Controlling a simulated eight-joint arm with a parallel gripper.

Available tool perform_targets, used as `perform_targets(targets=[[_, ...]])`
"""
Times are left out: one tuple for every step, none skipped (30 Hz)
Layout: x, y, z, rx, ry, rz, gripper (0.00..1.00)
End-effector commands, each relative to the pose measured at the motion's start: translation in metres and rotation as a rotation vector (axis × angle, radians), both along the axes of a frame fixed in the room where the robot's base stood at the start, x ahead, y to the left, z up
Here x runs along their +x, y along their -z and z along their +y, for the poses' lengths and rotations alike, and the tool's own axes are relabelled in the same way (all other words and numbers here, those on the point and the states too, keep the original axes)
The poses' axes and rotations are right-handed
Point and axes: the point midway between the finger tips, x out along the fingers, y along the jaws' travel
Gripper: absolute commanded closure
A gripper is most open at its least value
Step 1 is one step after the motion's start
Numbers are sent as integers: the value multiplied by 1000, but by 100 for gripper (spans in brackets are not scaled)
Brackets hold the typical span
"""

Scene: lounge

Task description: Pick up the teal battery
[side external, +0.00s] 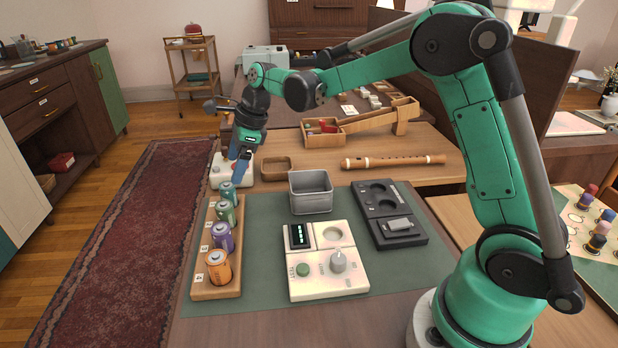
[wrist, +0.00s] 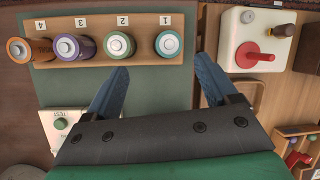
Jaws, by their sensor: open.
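The teal battery (side external: 227,194) stands upright in the slot marked 1 at the far end of the wooden battery rack (side external: 220,287). In the wrist view the teal battery (wrist: 168,43) shows from above, in the gap between the two fingers but beyond their tips. My gripper (side external: 239,178) is open and empty, just above and beside the teal battery, with its blue fingers pointing down. In the wrist view my gripper (wrist: 163,66) has its fingers well apart. The left finger points toward the green battery (wrist: 118,44).
The green (side external: 226,212), purple (side external: 222,236) and orange (side external: 218,266) batteries stand nearer in the rack. A white box with a red lever (wrist: 255,56) stands close beyond it. A grey metal bin (side external: 311,198) and white tester (side external: 325,279) are to the right. Green mat lies between.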

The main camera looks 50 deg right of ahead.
Motion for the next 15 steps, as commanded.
perform_targets(targets=[[6,8,-2,34,68,27,20],[9,11,-3,52,104,40,20],[12,15,-4,71,143,56,20],[13,17,-4,81,167,65,20],[14,19,-4,90,184,73,20],[15,22,-4,97,199,80,20],[16,24,-4,101,208,83,20],[17,26,-4,103,212,85,20],[18,30,-3,104,215,86,20],[19,33,-1,103,214,85,20],[21,37,0,103,213,85,20],[22,43,1,103,212,85,20],[23,47,3,103,212,85,20],[25,51,4,103,211,85,20],[26,56,5,103,212,85,20]])
